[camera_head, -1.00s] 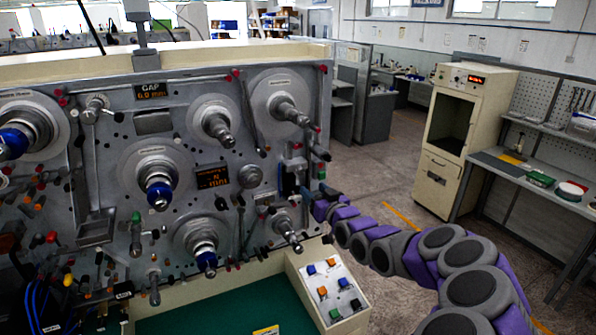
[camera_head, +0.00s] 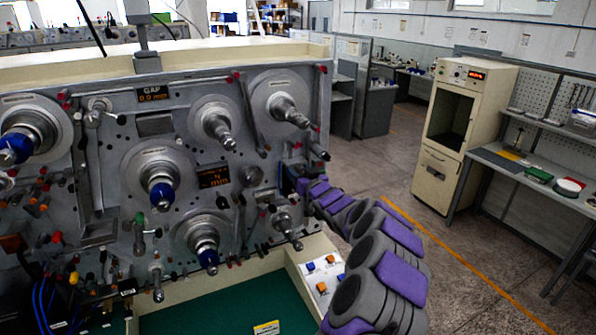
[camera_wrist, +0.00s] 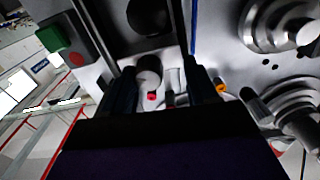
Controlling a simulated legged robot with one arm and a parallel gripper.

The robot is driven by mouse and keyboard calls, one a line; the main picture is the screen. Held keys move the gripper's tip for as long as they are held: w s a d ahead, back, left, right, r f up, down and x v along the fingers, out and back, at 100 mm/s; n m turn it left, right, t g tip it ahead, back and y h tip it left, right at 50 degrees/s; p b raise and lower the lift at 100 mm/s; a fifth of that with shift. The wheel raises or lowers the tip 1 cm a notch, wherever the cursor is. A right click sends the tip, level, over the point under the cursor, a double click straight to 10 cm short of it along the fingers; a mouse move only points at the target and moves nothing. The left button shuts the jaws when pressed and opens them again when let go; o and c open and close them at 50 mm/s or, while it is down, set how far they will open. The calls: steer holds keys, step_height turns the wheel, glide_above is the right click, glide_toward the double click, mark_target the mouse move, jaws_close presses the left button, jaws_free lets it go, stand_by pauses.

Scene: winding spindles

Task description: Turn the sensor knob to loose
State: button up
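In the wrist view, a grey cylindrical knob (camera_wrist: 149,72) with a small red part below it shows between the fingers of my gripper (camera_wrist: 160,85), closer to the left finger. It may be the sensor knob; I see no readable label or setting. The two dark fingers are apart, and I cannot tell whether the left one touches the knob. In the head view, my gripper (camera_head: 291,181) is at the right edge of the grey machine panel (camera_head: 180,125), and its fingers and the knob are hard to make out there.
Several spindles stick out of the panel, the nearest being a lower right one (camera_head: 284,224). In the wrist view, a green and red button block (camera_wrist: 65,40) is at upper left. Floor to the right is clear.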

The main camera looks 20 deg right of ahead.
steer(key=shift+w+d+f, duration=0.3)
steer(key=shift+w+d, duration=0.1)
steer(key=shift+d, duration=0.8)
steer(key=shift+a+r, duration=0.15)
steer(key=shift+a, duration=0.8)
steer(key=c, duration=0.4)
steer(key=shift+s+d, duration=0.1)
steer(key=shift+d, duration=0.35)
steer(key=c, duration=0.7)
steer(key=shift+o, duration=0.2)
steer(key=shift+a, duration=0.1)
